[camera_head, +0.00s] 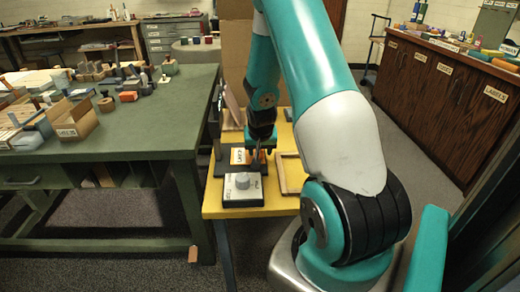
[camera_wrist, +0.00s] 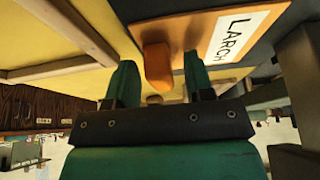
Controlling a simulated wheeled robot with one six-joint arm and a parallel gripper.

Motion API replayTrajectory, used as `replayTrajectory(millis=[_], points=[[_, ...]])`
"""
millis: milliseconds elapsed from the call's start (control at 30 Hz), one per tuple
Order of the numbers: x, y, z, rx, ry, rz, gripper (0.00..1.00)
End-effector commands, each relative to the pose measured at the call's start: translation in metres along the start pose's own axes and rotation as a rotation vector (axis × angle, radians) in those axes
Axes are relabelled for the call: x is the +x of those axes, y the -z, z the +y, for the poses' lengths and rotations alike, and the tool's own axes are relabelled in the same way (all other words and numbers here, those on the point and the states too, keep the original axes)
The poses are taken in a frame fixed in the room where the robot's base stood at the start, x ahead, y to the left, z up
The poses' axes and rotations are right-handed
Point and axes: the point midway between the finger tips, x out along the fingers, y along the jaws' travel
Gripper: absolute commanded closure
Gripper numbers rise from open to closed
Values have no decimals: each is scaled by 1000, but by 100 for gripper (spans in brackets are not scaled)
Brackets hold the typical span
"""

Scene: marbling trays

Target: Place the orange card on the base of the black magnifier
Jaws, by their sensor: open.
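The orange card (camera_head: 238,157) has a white label; in the wrist view the card (camera_wrist: 192,30) reads "LARCH" and has a rounded orange knob (camera_wrist: 157,65). The black magnifier shows a tilted lens (camera_head: 232,104) on a dark post, with its dark base (camera_head: 222,169) below. The card appears to lie flat on this base; its far edges are partly hidden by my arm. My gripper (camera_head: 262,149) is open at the card's right end. In the wrist view my gripper (camera_wrist: 155,85) has one finger on each side of the knob, with gaps showing.
A black device with a white top and grey knob (camera_head: 243,180) stands in front on the yellow table (camera_head: 225,212). A wooden frame tray (camera_head: 289,176) lies to the right. A green workbench (camera_head: 150,135) full of boxes stands left.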

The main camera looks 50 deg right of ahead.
Motion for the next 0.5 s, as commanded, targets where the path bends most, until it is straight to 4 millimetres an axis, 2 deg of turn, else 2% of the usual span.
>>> replayTrajectory(millis=[167,500], points=[[-15,2,0,0,1,3,52],[-88,3,0,0,1,5,52]])
